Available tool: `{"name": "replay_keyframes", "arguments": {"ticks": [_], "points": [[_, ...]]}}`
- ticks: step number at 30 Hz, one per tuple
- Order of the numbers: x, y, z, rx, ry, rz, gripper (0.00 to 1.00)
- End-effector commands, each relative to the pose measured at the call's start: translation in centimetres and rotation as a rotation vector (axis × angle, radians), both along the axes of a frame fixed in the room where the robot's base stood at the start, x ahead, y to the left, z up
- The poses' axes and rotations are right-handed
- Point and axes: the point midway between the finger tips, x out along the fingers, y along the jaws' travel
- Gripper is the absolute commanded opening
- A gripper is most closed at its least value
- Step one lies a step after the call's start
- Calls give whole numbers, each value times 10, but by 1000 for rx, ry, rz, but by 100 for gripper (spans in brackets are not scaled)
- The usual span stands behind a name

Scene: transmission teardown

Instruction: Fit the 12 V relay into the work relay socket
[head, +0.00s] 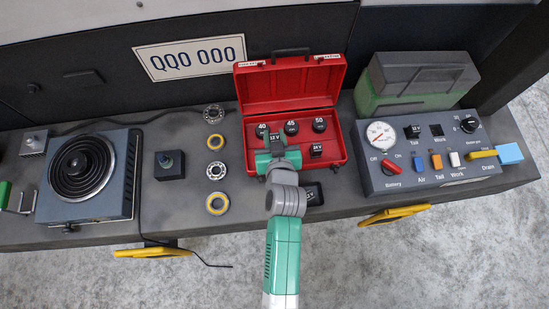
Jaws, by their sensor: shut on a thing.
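My gripper (273,145) is over the red case and is shut on a black 12 V relay (275,136), whose label shows at the fingertips. Part of the relay is hidden by the gripper, and I cannot tell whether it still touches the case floor. The work relay socket (437,131) is a dark, empty-looking square on the grey control panel at right, above the word Work. To its left, a black 12 V relay (412,131) sits above the word Tail.
The open red case (338,172) holds round black pieces marked 40, 45 (291,128) and 50, and a 24 V relay (316,150). A pressure gauge (380,135), switches and knob (468,125) crowd the panel. A green-grey box (418,82) stands behind.

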Motion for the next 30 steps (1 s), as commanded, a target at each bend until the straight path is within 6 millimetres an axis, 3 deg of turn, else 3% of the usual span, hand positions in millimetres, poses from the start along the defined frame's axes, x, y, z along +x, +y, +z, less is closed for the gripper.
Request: {"name": "replay_keyframes", "arguments": {"ticks": [5,12,17,24,30], "points": [[0,0,-7,0,1,0,5],[0,-1,-51,1,1,-2,5],[0,0,-56,0,1,0,5],[0,0,-99,1,1,0,5],[0,0,-96,0,0,0,5]]}}
